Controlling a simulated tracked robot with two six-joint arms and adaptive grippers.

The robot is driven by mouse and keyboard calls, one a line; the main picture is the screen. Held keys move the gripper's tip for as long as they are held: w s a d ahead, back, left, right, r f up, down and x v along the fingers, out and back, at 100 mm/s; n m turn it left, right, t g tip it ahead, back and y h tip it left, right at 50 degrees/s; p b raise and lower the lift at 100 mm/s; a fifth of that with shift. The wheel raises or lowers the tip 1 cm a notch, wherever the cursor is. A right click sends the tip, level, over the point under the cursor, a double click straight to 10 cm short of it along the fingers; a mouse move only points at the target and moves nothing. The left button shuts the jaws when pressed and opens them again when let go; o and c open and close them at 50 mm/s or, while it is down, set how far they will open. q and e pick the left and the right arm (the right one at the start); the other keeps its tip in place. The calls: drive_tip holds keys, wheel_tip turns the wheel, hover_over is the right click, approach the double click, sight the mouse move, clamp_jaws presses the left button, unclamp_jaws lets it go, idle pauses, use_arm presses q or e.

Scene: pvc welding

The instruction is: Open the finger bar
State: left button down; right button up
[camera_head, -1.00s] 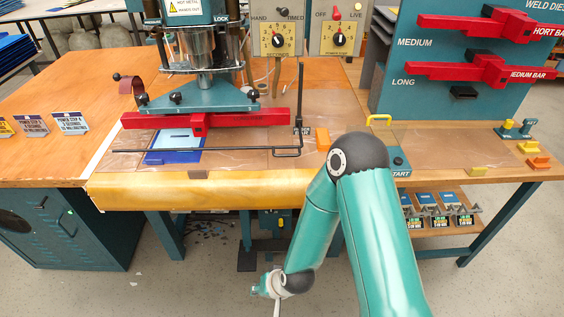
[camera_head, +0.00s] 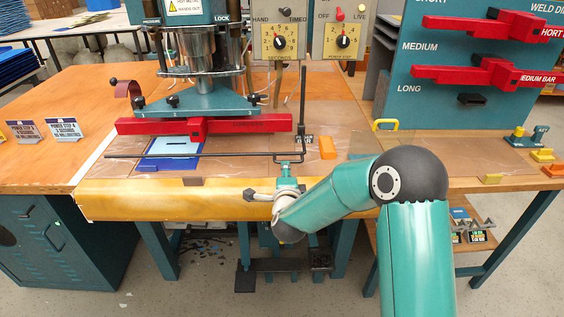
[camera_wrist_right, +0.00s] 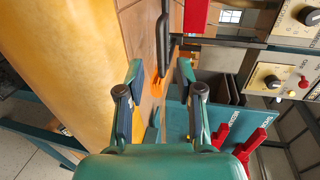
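The finger bar (camera_head: 225,154) is a thin black rod across the front of the press, low over the work surface. At its right end a black upright rod (camera_head: 303,100) rises. My right gripper (camera_head: 287,166) is at the front edge of the table, just below and in front of the bar's right end. In the right wrist view, its two fingers (camera_wrist_right: 161,75) stand apart and nothing is between them. A black bar (camera_wrist_right: 163,42) shows just beyond the fingertips. I cannot tell whether they touch it. My left gripper is not in view.
The red press bar (camera_head: 250,123) sits behind the finger bar. A blue sheet (camera_head: 165,160) lies under it. The yellow padded table edge (camera_head: 140,200) runs along the front. Control boxes (camera_head: 276,36) hang above.

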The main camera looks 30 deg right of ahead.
drive_tip(key=x, duration=0.8)
drive_tip(key=shift+w+p, duration=0.1)
drive_tip(key=shift+p, duration=0.25)
clamp_jaws()
drive_tip(key=shift+f, duration=0.1)
